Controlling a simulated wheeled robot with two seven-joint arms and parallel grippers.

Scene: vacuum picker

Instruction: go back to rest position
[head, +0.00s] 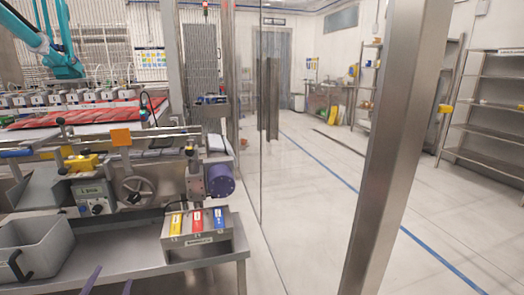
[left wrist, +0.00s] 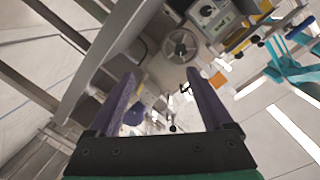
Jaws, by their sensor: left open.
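My left gripper (head: 112,276) shows only as two purple finger ends at the bottom edge of the head view, above the steel bench (head: 205,274). In the left wrist view the gripper (left wrist: 160,76) has its two purple fingers wide apart, with nothing held between them. The view there is tilted, with a handwheel (left wrist: 180,46) and a control box (left wrist: 212,18) beyond the fingertips. My right gripper is in neither view.
A grey bin (head: 40,243) with a black handle stands left on the bench. A steel box (head: 207,246) with yellow, red and blue labelled parts stands right. The machine is behind. A steel post (head: 395,150) rises at right, with open floor beyond.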

